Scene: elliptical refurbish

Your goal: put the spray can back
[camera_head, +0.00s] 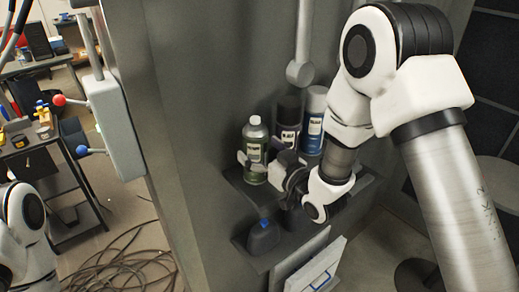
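The gripper and wrist hide part of the shelf. My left arm shows at the lower left edge, but its gripper is out of view.
A lower ledge holds a dark bottle with a blue cap (263,237). A white panel (318,270) leans below. A grey box (115,125) with red and blue knobbed levers is on the left. Coiled cables (120,268) lie on the floor.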

